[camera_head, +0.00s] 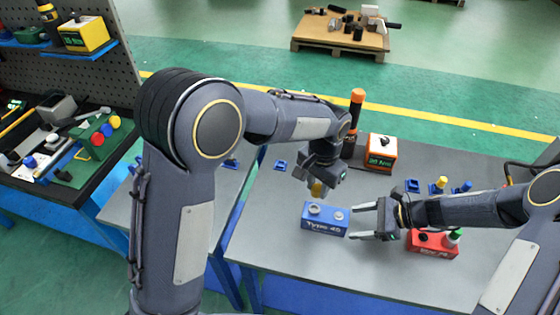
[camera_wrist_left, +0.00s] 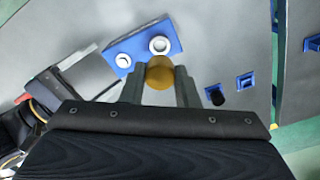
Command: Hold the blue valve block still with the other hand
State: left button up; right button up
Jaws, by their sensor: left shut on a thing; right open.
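The blue valve block (camera_head: 325,225), with "TYPE 45" on its front, stands on the grey table. It has two round ports on top, and it also shows in the left wrist view (camera_wrist_left: 137,59). My left gripper (camera_head: 316,183) is shut on a yellow-brown round-ended part (camera_wrist_left: 160,73) and holds it just above the block, near the larger white-ringed port. Whether the part touches the block I cannot tell. My right gripper (camera_head: 362,221) is open beside the block's right end, its fingers pointing left at the block; nothing shows between them.
A red block (camera_head: 432,244) with a green-topped part stands under my right forearm. An orange-and-white box (camera_head: 381,153) and an orange-capped cylinder (camera_head: 356,105) stand behind. Small blue holders (camera_head: 413,186) lie at the right. The table's front left is clear.

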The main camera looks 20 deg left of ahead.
aim_at(347, 223)
jog(key=shift+x, duration=2.1)
jog(key=shift+c, duration=0.3)
jog(key=c, duration=0.9)
jog(key=shift+c, duration=0.2)
